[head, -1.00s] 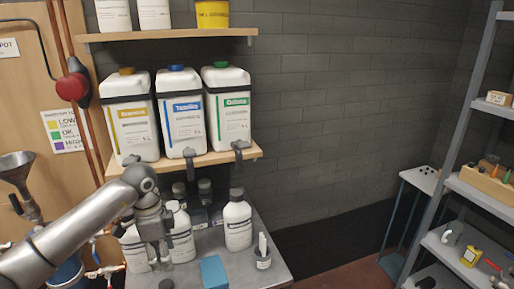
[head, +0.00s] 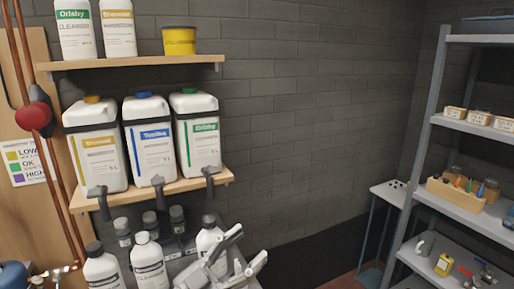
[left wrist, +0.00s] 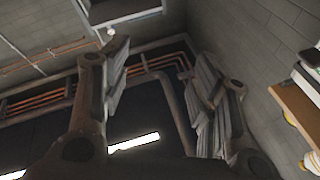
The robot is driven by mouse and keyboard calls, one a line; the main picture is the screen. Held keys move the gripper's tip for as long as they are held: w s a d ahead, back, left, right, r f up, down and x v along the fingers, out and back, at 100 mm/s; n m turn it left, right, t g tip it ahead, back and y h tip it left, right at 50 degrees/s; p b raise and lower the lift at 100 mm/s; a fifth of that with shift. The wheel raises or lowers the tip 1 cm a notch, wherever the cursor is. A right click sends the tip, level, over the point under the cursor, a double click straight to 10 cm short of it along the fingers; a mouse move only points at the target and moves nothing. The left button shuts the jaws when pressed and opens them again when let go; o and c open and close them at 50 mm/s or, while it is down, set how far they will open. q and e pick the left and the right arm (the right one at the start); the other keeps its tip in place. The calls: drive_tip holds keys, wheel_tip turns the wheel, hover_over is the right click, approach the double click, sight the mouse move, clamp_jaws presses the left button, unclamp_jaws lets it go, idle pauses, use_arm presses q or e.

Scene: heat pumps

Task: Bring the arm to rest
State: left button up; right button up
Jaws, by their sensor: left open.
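My left gripper (head: 249,244) shows at the bottom centre of the head view, in front of the bench bottles. Its two fingers are spread and nothing is between them. In the left wrist view the open fingers (left wrist: 158,72) point up toward the ceiling pipes. Most of my left arm is outside the head view. A white bottle with a grey cap (head: 208,234) stands right behind the gripper and is partly hidden by it. I cannot tell how far apart they are. My right gripper is in neither view.
Three large canisters (head: 153,140) stand on the lower wall shelf (head: 222,182), with grey taps at its front edge. White bottles (head: 148,264) stand on the bench at left. A metal rack (head: 470,128) stands at right. Space between bench and rack looks open.

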use_arm(q)
drive_tip(key=w+a+f+n+t+y, duration=0.1)
drive_tip(key=a+f+n+t+y, duration=0.45)
drive_tip(key=a+n+y, duration=0.65)
drive_tip(key=s+a+f+n+g+y, duration=0.1)
drive_tip(key=s+a+f+g+y, duration=0.15)
drive_tip(key=f, duration=0.25)
drive_tip(key=s+a+f+n+g+y, duration=0.1)
drive_tip(key=s+a+f+g+y, duration=0.15)
drive_tip(key=f+y, duration=0.2)
drive_tip(key=s+a+f+m+g+h, duration=0.1)
drive_tip(key=s+f+g, duration=0.4)
drive_tip(key=s+f, duration=0.45)
drive_tip(key=s+f+m+g+h, duration=0.1)
drive_tip(key=s+f+g, duration=0.5)
drive_tip(key=s, duration=0.7)
wheel_tip(320, 180, down, 27)
drive_tip(key=s, duration=0.2)
drive_tip(key=s+a+f+g, duration=0.2)
drive_tip(key=s+a+f, duration=0.1)
drive_tip(key=s+f, duration=1.2)
drive_tip(key=shift+s, duration=0.65)
